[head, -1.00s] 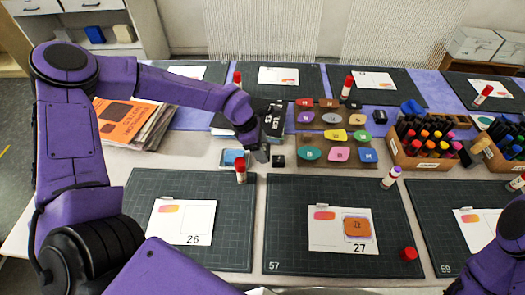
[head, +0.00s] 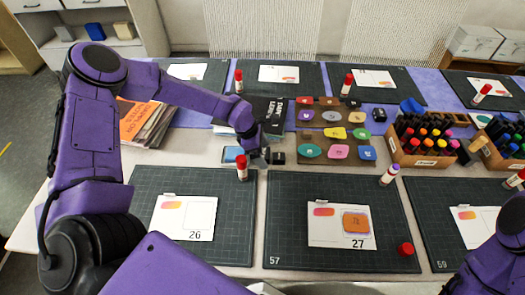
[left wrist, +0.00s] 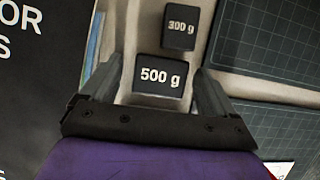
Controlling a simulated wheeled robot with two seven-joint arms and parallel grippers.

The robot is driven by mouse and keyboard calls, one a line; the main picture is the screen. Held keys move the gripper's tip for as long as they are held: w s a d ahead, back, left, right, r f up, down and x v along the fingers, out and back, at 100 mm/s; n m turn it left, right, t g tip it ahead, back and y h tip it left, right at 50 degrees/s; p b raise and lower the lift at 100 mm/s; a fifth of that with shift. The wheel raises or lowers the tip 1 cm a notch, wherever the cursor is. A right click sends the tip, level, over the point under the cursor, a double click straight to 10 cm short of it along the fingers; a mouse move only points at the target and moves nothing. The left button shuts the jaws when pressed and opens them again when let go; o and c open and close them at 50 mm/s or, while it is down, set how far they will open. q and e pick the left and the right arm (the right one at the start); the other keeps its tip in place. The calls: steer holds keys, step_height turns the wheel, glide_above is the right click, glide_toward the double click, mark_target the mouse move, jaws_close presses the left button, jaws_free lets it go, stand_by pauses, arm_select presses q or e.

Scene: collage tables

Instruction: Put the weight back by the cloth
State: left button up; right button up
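My left gripper (head: 259,156) points down at the gap between the blue flat item and the tile board. In the left wrist view its fingers (left wrist: 155,88) are open on both sides of a black block marked 500 g (left wrist: 163,76), with gaps at each side. A smaller black block marked 300 g (left wrist: 180,27) lies just beyond it. A black block also shows beside the gripper in the head view (head: 277,158); its label is unreadable there. The blue flat item (head: 229,153) left of the gripper may be the cloth. My right gripper is out of view.
A red-capped glue stick (head: 242,168) stands close to the gripper. Black books (head: 262,108) lie behind it and a board of coloured tiles (head: 336,163) lies to the right. Mats with cards (head: 290,240) cover the front. A marker box (head: 425,160) stands at right.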

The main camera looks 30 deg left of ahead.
arm_select(q)
steer(key=shift+r+p, duration=0.3)
steer(key=b+v, duration=0.1)
steer(key=v, duration=1)
steer(key=shift+a+r+b, duration=0.2)
steer(key=shift+r+b, duration=0.1)
